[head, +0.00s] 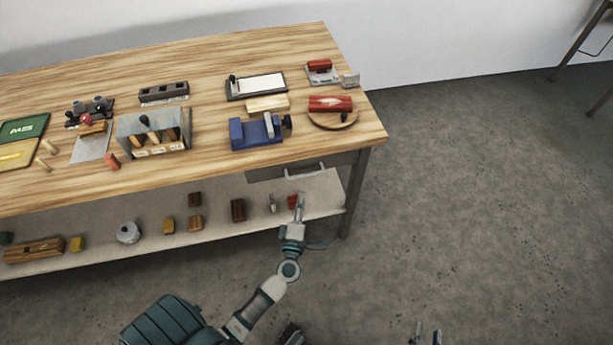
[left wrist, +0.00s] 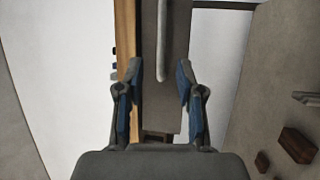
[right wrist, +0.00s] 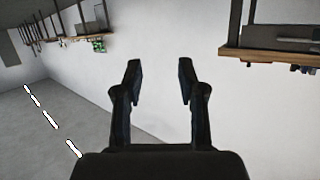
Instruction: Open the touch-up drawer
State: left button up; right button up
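The touch-up drawer (head: 265,174) has a grey front under the right end of the wooden bench top, and looks closed. Its pale bar handle (head: 305,170) also shows in the left wrist view (left wrist: 162,45), running upright in the picture, ahead of the fingers. My left gripper (head: 299,202) is just below and in front of the handle; in its wrist view the gripper (left wrist: 159,85) is open and empty, apart from the handle. My right gripper (head: 426,333) is low over the floor; its wrist view shows the gripper (right wrist: 158,85) open and empty, facing the wall.
The bench top (head: 215,80) holds a blue vise-like tool (head: 256,133), a red roll on a round board (head: 332,118) and several other tools. A lower shelf (head: 100,256) carries small blocks behind my left gripper. The floor (head: 480,190) to the right is clear.

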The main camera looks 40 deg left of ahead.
aim_at(303, 175)
pick_arm(q)
jog(key=x, duration=0.4)
jog(key=shift+w+d+r, duration=0.1)
jog(key=shift+w+d, duration=0.05)
jog(key=shift+d, duration=0.05)
jog(key=w+a, duration=0.4)
jog(key=shift+a, duration=0.1)
jog(key=shift+r, duration=0.2)
jog(key=shift+w+d, duration=0.15)
jog(key=shift+d, duration=0.55)
jog(key=shift+d+r, duration=0.1)
jog(key=c, duration=0.4)
grip_shut()
jog(key=shift+a, duration=0.45)
pick_arm(e)
jog(key=shift+w+a+r+t, duration=0.35)
jog(key=shift+a+r+t, duration=0.15)
jog(key=shift+r, duration=0.15)
